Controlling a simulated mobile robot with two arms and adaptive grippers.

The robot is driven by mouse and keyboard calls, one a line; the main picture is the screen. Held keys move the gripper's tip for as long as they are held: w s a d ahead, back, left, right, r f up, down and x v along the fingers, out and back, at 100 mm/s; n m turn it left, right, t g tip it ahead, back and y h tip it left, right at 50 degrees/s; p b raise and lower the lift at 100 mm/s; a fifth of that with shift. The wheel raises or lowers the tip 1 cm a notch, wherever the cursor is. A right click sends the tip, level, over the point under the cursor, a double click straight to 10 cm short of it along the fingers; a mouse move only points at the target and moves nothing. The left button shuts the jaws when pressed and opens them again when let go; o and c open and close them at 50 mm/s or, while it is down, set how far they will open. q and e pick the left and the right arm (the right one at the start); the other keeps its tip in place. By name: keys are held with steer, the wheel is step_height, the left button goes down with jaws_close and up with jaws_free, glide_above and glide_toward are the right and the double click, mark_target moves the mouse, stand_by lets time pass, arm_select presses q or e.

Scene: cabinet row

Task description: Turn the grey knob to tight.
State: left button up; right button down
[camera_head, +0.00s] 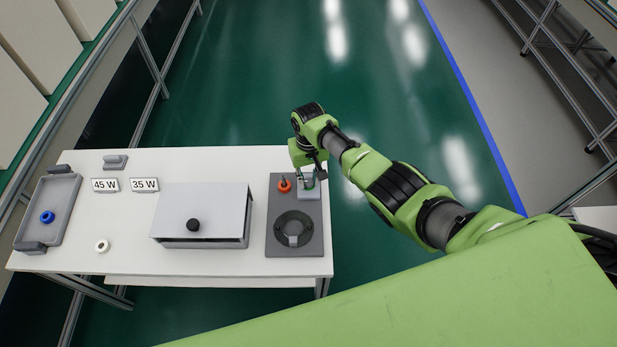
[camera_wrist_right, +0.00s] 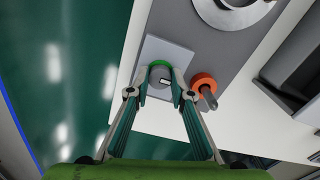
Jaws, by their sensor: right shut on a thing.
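The grey knob (camera_wrist_right: 158,75) is a short round cylinder on a light grey square plate (camera_wrist_right: 152,50), with a green mark along its far edge and a small white-and-dark mark on its face. My right gripper (camera_wrist_right: 160,92) has its two fingers on either side of the knob and is shut on it. In the head view the right gripper (camera_head: 309,178) reaches down over the plate (camera_head: 309,192) at the table's right end and hides most of the knob. The wording of any tight mark cannot be read. My left gripper is not in view.
An orange ring with a grey stem (camera_wrist_right: 204,85) stands close beside the right gripper's finger. A dark round fixture (camera_head: 293,229) sits on the same grey base (camera_head: 283,252). A grey box with a black knob (camera_head: 193,225), label signs and a tray (camera_head: 66,205) are farther left.

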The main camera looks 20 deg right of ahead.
mark_target(309, 181)
steer(key=shift+w+r, duration=0.1)
steer(key=shift+w, duration=0.05)
steer(key=c, duration=1.8)
jaws_free()
steer(key=shift+c, duration=0.2)
steer(key=shift+o, duration=0.3)
step_height(309, 181, up, 12)
